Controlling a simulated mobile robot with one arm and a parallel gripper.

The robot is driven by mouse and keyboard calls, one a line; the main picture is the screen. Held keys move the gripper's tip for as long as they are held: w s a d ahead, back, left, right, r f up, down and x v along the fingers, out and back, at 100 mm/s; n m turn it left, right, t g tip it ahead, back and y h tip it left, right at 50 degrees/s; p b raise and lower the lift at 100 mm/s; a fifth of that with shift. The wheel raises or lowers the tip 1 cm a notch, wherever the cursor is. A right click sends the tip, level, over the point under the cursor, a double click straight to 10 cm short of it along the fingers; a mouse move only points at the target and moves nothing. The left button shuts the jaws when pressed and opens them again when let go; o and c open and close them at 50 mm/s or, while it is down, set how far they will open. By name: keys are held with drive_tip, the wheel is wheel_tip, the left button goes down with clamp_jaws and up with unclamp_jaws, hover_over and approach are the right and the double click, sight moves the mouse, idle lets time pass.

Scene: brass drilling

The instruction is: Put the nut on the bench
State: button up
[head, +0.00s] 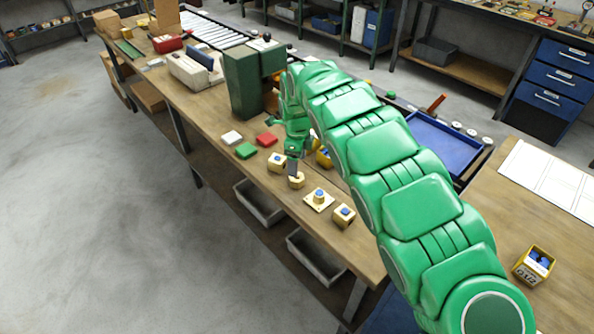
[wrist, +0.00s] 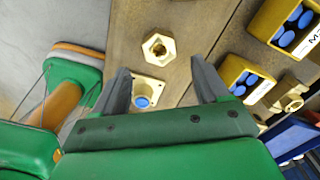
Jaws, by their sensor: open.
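A brass hex nut (wrist: 158,48) with a dark round hole shows in the wrist view, just beyond and between my fingertips. It appears to rest on the wooden bench (head: 232,107). In the head view, the brass piece (head: 297,181) just below my fingers looks like this nut. Whether a finger touches the nut cannot be told.
A square plate with a blue-topped piece (head: 319,199) sits close by. Brass blocks with blue tops stand left (head: 277,162) and right (head: 343,215). A green machine (head: 245,80) stands behind. Yellow bins (wrist: 245,80) stand near.

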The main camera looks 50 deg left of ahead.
wheel_tip(320, 180, up, 5)
drive_tip(key=shift+r, duration=0.15)
